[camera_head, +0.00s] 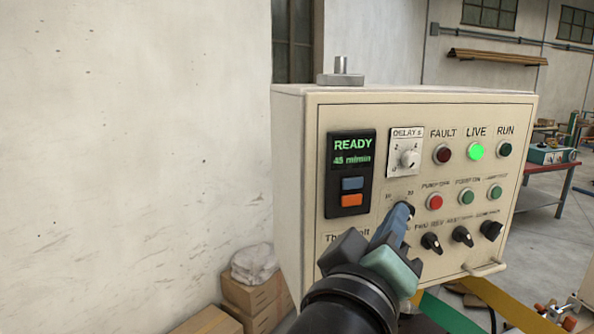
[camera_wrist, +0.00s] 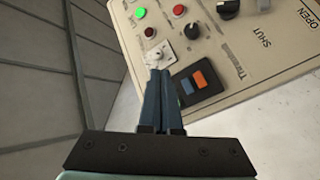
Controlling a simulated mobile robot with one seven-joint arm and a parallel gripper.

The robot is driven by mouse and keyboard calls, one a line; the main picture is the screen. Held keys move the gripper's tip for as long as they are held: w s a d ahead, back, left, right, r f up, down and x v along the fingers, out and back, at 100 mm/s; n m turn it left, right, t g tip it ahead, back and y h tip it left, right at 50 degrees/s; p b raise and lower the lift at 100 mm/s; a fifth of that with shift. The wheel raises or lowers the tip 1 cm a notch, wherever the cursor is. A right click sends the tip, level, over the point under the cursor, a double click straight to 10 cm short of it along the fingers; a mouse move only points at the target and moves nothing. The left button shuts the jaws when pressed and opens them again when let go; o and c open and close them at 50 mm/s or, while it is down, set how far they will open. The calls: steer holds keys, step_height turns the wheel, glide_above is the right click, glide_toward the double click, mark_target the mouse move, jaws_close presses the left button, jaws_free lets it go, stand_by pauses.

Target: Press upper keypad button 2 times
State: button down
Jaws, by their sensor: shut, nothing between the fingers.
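The keypad is a dark unit (camera_head: 349,173) on the cream control panel, with a lit screen reading "READY" and "45 m/min". Its upper button is blue (camera_head: 352,183) and its lower button is orange (camera_head: 351,200). In the wrist view the blue button (camera_wrist: 187,86) and the orange button (camera_wrist: 199,78) lie just right of the fingers. My gripper (camera_head: 405,211) is shut and empty, in front of the panel, right of and below the keypad in the head view. Its fingertips (camera_wrist: 160,72) appear beside the keypad, near the delay knob. I cannot tell their gap from the panel.
A white delay dial (camera_head: 408,158), indicator lamps with the green LIVE lamp (camera_head: 476,152) lit, push buttons and black selector knobs (camera_head: 462,236) crowd the panel's right side. Boxes (camera_head: 250,298) stand on the floor below left. Left of the panel is a bare wall.

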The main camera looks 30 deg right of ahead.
steer(key=shift+s+d, duration=0.15)
glide_toward(363, 180)
steer(key=shift+s+d+b+x, duration=0.1)
steer(key=shift+s+x, duration=0.05)
steer(key=shift+x, duration=0.65)
steer(key=shift+s+d+b+x, duration=0.1)
steer(key=shift+s+x, duration=0.05)
steer(key=shift+x, duration=0.7)
steer(key=shift+s+d+b+x, duration=0.1)
steer(key=shift+s+x, duration=0.05)
steer(key=shift+x, duration=0.65)
steer(key=shift+w, duration=0.1)
steer(key=shift+w+d, duration=0.1)
steer(key=shift+w, duration=0.2)
stand_by(0.3)
steer(key=shift+w+d, duration=0.1)
steer(key=shift+w, duration=0.3)
stand_by(0.6)
steer(key=shift+s, duration=0.1)
stand_by(0.3)
steer(key=shift+s+a, duration=0.2)
steer(key=shift+s, duration=0.5)
